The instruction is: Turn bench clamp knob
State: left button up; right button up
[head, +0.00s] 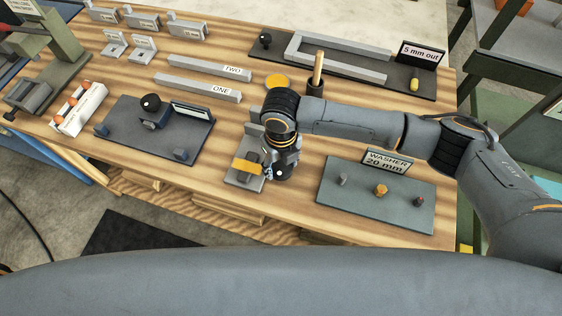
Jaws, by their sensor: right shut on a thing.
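My right gripper (268,169) reaches in from the right and points down at the clamp. It is shut at the clamp, apparently on its knob. The knob is mostly hidden by the fingers, so its angle cannot be told. My left gripper is not in view.
The wooden bench (335,145) holds a "WASHER 20 mm" board (400,206) on the right, a dark fixture plate (125,137) on the left, and bars marked ONE (198,87) and TWO (210,66) behind. An upright wooden handle (318,70) stands behind my right arm.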

aim_at(281, 167)
jog(key=m+p, duration=0.1)
jog(key=m, duration=0.1)
jog(key=m+p, duration=0.1)
jog(key=shift+r+m+p, duration=0.2)
jog(key=shift+m+p, duration=0.15)
jog(key=shift+m, duration=0.05)
jog(key=m+p, duration=0.2)
jog(key=m, duration=0.1)
jog(key=shift+m, duration=0.3)
jog(key=shift+f+m+p, duration=0.15)
jog(key=shift+m+p, duration=0.35)
jog(key=shift+m, duration=0.2)
jog(key=o, duration=1.2)
jog(key=shift+c, duration=0.2)
notch_tip(281, 167, up, 12)
